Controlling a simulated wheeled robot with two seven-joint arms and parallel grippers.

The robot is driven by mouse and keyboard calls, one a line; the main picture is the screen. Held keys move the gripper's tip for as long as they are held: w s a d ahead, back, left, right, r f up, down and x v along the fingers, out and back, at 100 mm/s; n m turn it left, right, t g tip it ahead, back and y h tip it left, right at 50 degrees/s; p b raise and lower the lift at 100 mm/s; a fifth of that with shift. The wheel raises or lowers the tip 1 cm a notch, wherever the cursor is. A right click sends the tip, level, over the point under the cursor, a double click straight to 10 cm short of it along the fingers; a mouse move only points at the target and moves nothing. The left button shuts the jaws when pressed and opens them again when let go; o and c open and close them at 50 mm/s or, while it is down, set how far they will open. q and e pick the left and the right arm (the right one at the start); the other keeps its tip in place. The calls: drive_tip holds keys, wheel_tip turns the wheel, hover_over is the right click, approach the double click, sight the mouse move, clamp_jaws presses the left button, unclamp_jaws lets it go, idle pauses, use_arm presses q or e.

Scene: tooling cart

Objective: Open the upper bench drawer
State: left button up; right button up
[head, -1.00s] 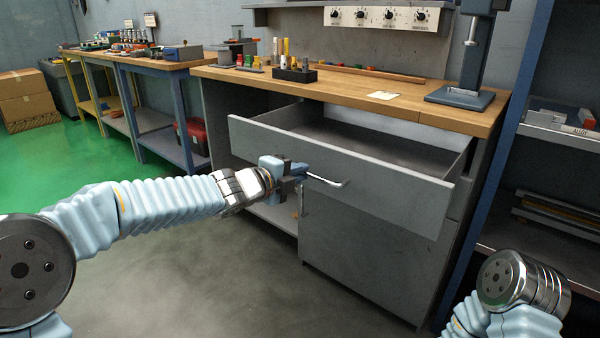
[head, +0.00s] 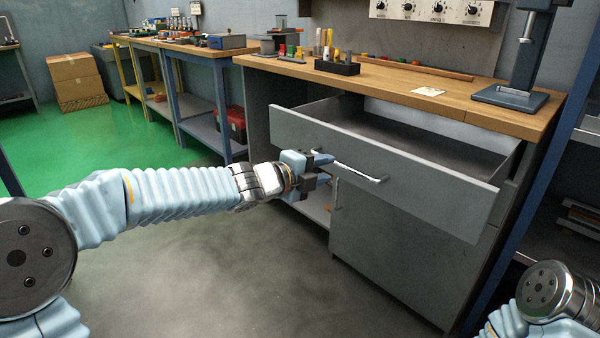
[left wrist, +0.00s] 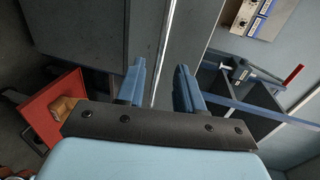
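The upper bench drawer (head: 385,170) is pulled well out of the bench, and its empty-looking inside shows. A pale bar handle (head: 360,172) runs across its grey front. My left gripper (head: 326,159) is at the left end of this handle. In the left wrist view its two fingers (left wrist: 160,88) stand apart with a gap between them, and a thin bright strip shows in line with the gap. I cannot tell whether a finger touches the handle. My right arm shows at the lower right, but its gripper is out of view.
A grey cabinet front (head: 385,245) lies below the drawer. A red box (head: 232,124) sits on a side bench's shelf. The floor in front is clear.

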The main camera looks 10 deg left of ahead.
use_arm(q)
drive_tip(key=p+v, duration=0.1)
drive_tip(key=v, duration=0.7)
drive_tip(key=shift+s+a, duration=0.2)
drive_tip(key=shift+s, duration=0.15)
wheel_tip(320, 180, down, 27)
drive_tip(key=s+d+n+g+y, duration=0.15)
drive_tip(key=n+g, duration=0.25)
drive_tip(key=n, duration=0.9)
drive_tip(key=s+d+f+n+g+y, duration=0.1)
drive_tip(key=s+f+n+g+y, duration=0.2)
drive_tip(key=s+f+n+g, duration=0.5)
drive_tip(key=s+f+n, duration=0.6)
drive_tip(key=s+f, duration=0.8)
drive_tip(key=f, duration=0.2)
